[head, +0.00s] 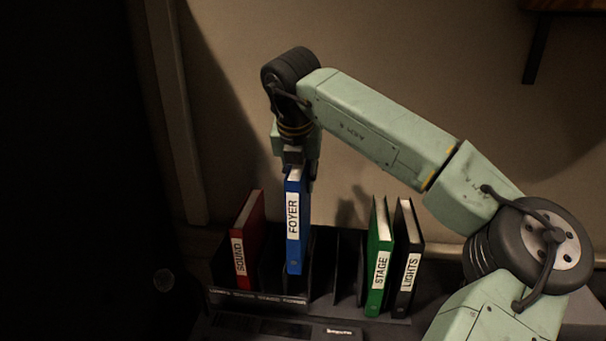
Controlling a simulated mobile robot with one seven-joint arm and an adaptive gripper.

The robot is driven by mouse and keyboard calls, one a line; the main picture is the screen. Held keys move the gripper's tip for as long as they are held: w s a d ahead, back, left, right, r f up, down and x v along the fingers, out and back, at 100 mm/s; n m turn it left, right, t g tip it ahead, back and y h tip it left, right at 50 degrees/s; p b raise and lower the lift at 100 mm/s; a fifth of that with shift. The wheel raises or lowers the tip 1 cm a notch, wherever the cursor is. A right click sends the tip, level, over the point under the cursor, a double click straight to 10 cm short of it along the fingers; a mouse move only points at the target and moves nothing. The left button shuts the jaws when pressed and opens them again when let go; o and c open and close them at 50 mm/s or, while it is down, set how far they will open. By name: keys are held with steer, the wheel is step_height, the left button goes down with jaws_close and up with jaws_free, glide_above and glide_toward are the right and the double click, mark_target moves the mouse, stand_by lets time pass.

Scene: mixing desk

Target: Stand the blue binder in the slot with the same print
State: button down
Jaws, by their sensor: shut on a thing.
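The blue binder (295,245) carries a white spine label that reads FOYER. My gripper (298,172) is shut on its top end and holds it upright over the black slotted rack (258,298). The binder's lower end is at or just inside the rack, between the red binder and an empty slot; I cannot tell how deep it sits or whether it touches the rack. Small prints run along the rack's front edge, too small and dark to read.
A red SOUND binder (246,240) leans in the rack's left part. A green STAGE binder (379,260) and a black LIGHTS binder (406,262) stand at the right. Empty slots show between the blue and green binders. A wall is close behind.

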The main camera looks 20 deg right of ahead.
steer(key=shift+f+b, duration=2.45)
steer(key=shift+f, duration=3.15)
steer(key=shift+b, duration=0.7)
steer(key=shift+f+b, duration=0.3)
steer(key=shift+b, duration=0.05)
steer(key=c, duration=1.2)
jaws_free()
steer(key=shift+c, duration=0.2)
